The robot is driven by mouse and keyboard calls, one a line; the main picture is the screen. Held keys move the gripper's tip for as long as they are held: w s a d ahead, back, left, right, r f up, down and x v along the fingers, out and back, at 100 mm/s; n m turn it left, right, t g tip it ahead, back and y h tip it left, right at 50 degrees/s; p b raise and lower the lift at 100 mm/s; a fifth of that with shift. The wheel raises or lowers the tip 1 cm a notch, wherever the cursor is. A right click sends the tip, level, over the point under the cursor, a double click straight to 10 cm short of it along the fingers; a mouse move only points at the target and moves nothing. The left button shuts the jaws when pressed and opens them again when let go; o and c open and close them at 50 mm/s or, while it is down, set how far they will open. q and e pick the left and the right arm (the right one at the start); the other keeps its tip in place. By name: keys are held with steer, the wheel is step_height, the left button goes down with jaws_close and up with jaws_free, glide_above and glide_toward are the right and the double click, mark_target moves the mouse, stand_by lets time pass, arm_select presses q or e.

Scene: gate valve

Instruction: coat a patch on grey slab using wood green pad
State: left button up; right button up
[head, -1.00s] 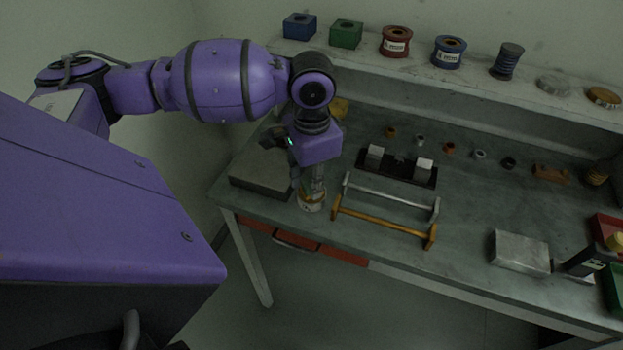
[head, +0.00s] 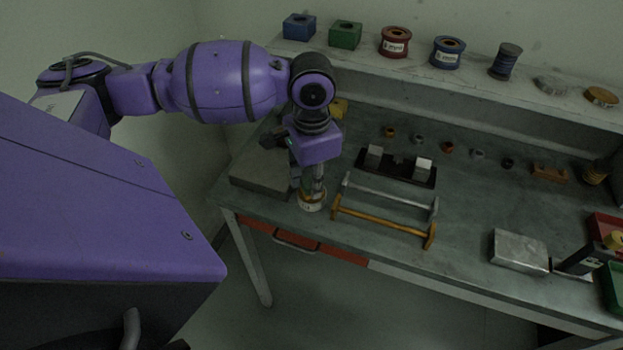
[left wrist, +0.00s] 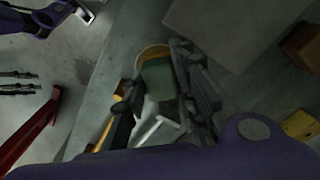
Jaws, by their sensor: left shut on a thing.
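My left gripper (head: 316,182) points down over an open round tin (head: 311,203) near the bench's front edge. In the left wrist view, its two dark fingers (left wrist: 165,98) are shut on the green pad (left wrist: 157,80). The pad is over or partly in the tin's mouth (left wrist: 150,51); I cannot tell whether it touches the contents. The flat grey slab (head: 258,174) lies left of the tin, and it also shows at the top of the left wrist view (left wrist: 235,28). The pad's wooden part is not clear. My right gripper is not recognisable.
A silver handle bar (head: 392,195) and an orange handle bar (head: 383,222) lie right of the tin. Behind them is a black fixture (head: 397,168) with two pale blocks. A metal block (head: 520,250) and a dark object (head: 583,260) are at the right. Spools line the shelf (head: 480,80).

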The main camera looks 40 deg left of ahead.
arm_select(q)
steer(key=shift+s+f, duration=0.1)
steer(key=shift+f, duration=0.05)
arm_select(e)
steer(key=shift+w+a+r, duration=0.15)
steer(key=shift+w, duration=0.05)
stand_by(0.4)
steer(key=shift+s+d, duration=0.1)
steer(key=shift+d, duration=0.1)
stand_by(0.3)
arm_select(q)
steer(key=shift+r+p, duration=1.5)
steer(key=shift+r, duration=0.85)
steer(key=shift+r+p, duration=0.5)
steer(key=shift+r, duration=0.8)
arm_select(e)
steer(key=w+r+t, duration=0.1)
steer(key=w+r, duration=0.5)
steer(key=r, duration=0.1)
steer(key=shift+r+t, duration=0.15)
steer(key=shift+t, duration=0.25)
steer(key=shift+s, duration=0.1)
steer(key=shift+a, duration=0.2)
